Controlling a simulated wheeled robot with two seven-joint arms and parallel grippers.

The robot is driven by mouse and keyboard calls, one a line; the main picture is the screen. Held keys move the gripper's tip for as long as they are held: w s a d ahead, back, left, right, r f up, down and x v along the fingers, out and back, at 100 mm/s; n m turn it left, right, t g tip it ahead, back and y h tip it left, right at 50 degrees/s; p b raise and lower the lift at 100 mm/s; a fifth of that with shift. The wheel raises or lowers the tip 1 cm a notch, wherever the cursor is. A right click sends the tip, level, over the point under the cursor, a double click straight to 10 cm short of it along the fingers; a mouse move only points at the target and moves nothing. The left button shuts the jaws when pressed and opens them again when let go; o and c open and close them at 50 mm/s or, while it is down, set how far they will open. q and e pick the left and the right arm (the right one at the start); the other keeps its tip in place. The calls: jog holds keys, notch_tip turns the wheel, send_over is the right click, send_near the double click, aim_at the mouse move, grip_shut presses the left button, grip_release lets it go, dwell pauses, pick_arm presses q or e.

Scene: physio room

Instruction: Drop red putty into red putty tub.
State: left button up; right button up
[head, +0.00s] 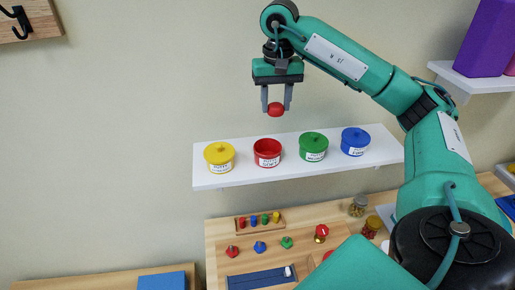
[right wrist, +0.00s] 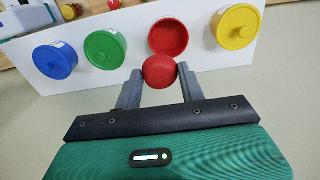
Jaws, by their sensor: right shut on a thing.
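My right gripper (head: 276,106) is shut on the red putty (head: 276,110), a small red ball held between its fingertips. The right gripper (right wrist: 160,78) and the putty (right wrist: 160,71) also show in the right wrist view. The red putty tub (head: 267,151) stands on the white shelf, open at the top with its inside showing. In the head view the putty is above the tub and slightly to its right, with clear space between. In the right wrist view the open red tub (right wrist: 169,36) shows just beyond the ball. My left gripper is out of view.
The white shelf (head: 232,181) also holds a lidded yellow tub (head: 220,158), green tub (head: 313,147) and blue tub (head: 355,142). Below, a wooden table (head: 222,262) carries a peg block (head: 259,222), coloured knobs and jars (head: 358,205). The wall around the gripper is clear.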

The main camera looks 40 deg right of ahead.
jog(key=shift+s+f+b, duration=0.15)
jog(key=shift+f+b, duration=0.5)
jog(key=shift+f, duration=0.2)
notch_tip(320, 180, down, 3)
jog(key=shift+b, duration=1.15)
jog(key=shift+f+b, duration=0.3)
jog(key=shift+f, duration=0.25)
jog(key=o, duration=1.1)
jog(key=shift+c, duration=0.2)
jog(key=shift+r+p, duration=2.05)
jog(key=shift+r, duration=4.85)
